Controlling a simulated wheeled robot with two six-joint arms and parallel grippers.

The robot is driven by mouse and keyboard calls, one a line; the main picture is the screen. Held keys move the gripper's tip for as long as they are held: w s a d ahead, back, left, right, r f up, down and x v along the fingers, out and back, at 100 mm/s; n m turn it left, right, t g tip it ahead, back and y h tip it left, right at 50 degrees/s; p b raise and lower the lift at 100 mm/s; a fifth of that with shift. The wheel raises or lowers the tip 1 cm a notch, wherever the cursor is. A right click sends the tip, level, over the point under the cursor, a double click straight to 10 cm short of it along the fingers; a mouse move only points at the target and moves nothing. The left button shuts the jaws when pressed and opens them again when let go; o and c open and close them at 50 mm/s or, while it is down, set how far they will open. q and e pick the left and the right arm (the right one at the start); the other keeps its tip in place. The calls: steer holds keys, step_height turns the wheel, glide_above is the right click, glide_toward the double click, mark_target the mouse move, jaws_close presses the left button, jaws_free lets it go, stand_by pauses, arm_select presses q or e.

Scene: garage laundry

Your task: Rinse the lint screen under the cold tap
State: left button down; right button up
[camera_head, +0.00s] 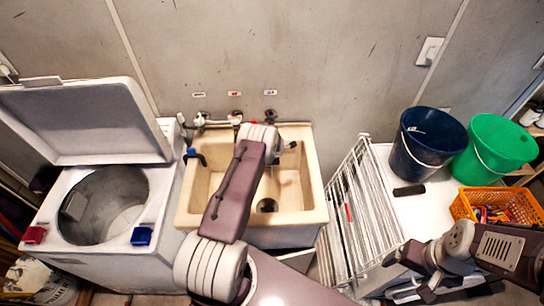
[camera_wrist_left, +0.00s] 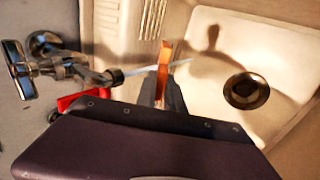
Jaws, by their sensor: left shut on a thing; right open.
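My left gripper (camera_wrist_left: 166,98) is shut on a thin orange piece, apparently the lint screen (camera_wrist_left: 164,58), held edge-on over the basin. A pale stream of water (camera_wrist_left: 138,71) runs from a chrome tap spout (camera_wrist_left: 106,78) and meets or passes behind the screen; I cannot tell which. In the head view my left arm reaches over the cream sink (camera_head: 318,215) and hides its gripper and the screen. Taps line the wall, under small labels; the rightmost tap (camera_head: 270,116) has a blue-marked label. My right gripper (camera_head: 412,276) is open and empty at the lower right.
A washer (camera_head: 165,205) with its lid raised stands left of the sink. A white drying rack (camera_head: 352,225) stands to the right. Beyond it are a navy bucket (camera_head: 430,143), a green bucket (camera_head: 496,148) and an orange basket (camera_head: 463,207). The sink drain (camera_wrist_left: 246,91) is uncovered.

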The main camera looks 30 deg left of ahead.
arm_select(q)
steer(key=shift+r, duration=0.1)
steer(key=w+a+r+p+v, duration=0.1)
steer(key=v, duration=0.9)
steer(key=shift+r, duration=0.3)
steer(key=shift+w+f, duration=0.1)
steer(key=shift+w, duration=0.1)
